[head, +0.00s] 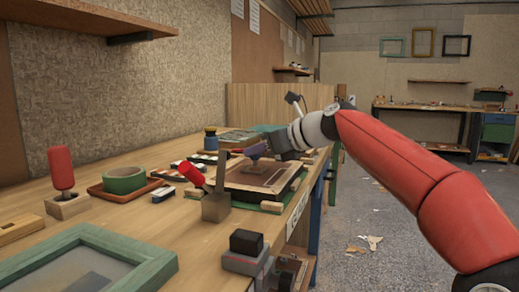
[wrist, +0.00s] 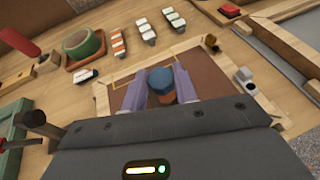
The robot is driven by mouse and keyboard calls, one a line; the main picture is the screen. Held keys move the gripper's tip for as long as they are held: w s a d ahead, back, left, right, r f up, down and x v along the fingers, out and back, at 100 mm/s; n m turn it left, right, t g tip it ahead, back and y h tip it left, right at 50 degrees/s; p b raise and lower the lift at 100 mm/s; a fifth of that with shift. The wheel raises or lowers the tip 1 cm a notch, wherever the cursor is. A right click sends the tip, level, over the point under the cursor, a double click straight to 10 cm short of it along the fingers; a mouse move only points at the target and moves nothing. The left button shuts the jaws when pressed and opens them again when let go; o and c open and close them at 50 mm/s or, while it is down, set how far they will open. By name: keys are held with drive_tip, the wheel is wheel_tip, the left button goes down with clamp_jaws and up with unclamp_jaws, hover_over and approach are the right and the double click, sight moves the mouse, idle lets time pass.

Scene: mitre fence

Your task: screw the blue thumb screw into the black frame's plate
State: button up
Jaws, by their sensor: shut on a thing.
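In the wrist view the blue thumb screw (wrist: 160,78) sits between the two pale purple fingers of my gripper (wrist: 160,82), which is shut on it. An orange-brown part shows just below the blue head. My gripper is over a wood-edged frame with a brown panel (wrist: 212,68). In the head view my gripper (head: 256,150) is low over this framed panel (head: 262,178) on the bench. I cannot make out a black frame's plate there, nor whether the screw touches anything; its tip is hidden.
A green tape ring (head: 124,180) and a red-handled tool in a wooden block (head: 61,170) are to the left. A green frame (head: 140,258) lies at the front. Several small clips line the bench.

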drive_tip(key=shift+f+b, duration=0.7)
drive_tip(key=shift+f, duration=0.2)
drive_tip(key=shift+s+a+m+t+h, duration=0.1)
drive_tip(key=shift+s+m+t+h, duration=0.05)
drive_tip(key=shift+m+t+h, duration=0.45)
drive_tip(key=shift+s+a+m+t+h, duration=0.1)
drive_tip(key=shift+m+t+h, duration=0.4)
drive_tip(key=shift+m, duration=0.1)
drive_tip(key=shift+m+h, duration=0.3)
drive_tip(key=shift+m, duration=0.1)
drive_tip(key=shift+w+d+t, duration=0.1)
drive_tip(key=shift+t, duration=0.3)
drive_tip(key=shift+a+r+m+t+h, duration=0.1)
drive_tip(key=shift+a+m+t+h, duration=0.2)
drive_tip(key=shift+m+h, duration=0.2)
drive_tip(key=shift+d+m+h, duration=0.15)
drive_tip(key=shift+m+h, duration=0.25)
drive_tip(key=shift+m, duration=0.1)
